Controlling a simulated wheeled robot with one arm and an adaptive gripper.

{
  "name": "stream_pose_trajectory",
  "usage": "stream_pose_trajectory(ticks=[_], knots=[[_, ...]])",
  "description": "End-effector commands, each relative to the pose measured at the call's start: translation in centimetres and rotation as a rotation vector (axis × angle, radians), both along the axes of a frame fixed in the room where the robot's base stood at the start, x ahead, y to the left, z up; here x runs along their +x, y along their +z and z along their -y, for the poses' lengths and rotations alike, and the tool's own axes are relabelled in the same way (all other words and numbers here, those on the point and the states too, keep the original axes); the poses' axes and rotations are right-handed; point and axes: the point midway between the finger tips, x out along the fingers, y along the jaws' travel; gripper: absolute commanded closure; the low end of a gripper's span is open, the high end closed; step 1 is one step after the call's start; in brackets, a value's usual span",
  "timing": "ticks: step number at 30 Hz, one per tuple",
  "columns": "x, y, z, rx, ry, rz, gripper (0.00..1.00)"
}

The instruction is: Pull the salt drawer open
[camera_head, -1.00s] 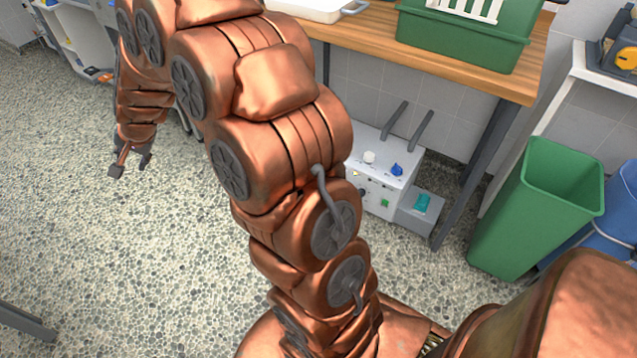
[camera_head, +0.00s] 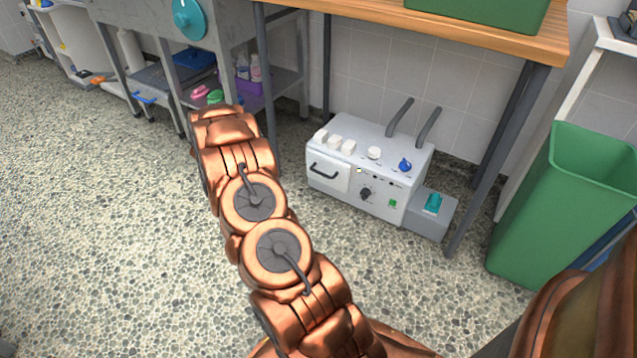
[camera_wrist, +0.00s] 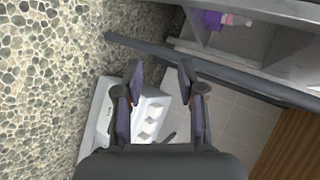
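A white box-shaped machine (camera_head: 368,165) stands on the floor under the wooden table. On its front left is a drawer front (camera_head: 328,172) with a dark bar handle (camera_head: 324,171); it looks closed. White blocks lie on its top, and a dial, a green switch and a blue knob show on its right part. In the wrist view the machine (camera_wrist: 99,118) lies beyond my gripper (camera_wrist: 160,80), partly hidden by it. My gripper is open, its two fingers apart with nothing between them. In the head view my gripper is not visible.
The wooden table (camera_head: 470,32) stands over the machine, with dark metal legs. A grey box (camera_head: 432,215) adjoins the machine's right side. A green bin (camera_head: 565,205) stands at right. A metal sink stand (camera_head: 160,50) is at left. The pebbled floor (camera_head: 120,230) in front is clear.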

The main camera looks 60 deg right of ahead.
Motion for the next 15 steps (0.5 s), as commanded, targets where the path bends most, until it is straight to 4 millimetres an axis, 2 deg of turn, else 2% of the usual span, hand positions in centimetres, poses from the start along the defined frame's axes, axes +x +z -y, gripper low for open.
stream_pose_trajectory(ticks=[1, 3, 5, 9, 15], knots=[[-1.2, -3.7, 2.0, -0.011, -0.063, 0.009, 0.61], [-2.8, -6.5, 4.7, -0.035, -0.152, 0.034, 0.61], [-4.4, -8.7, 7.0, -0.062, -0.228, 0.056, 0.61], [-8.9, -13.9, 11.7, -0.127, -0.395, 0.100, 0.61], [-15.1, -19.2, 16.4, -0.230, -0.581, 0.154, 0.61]])
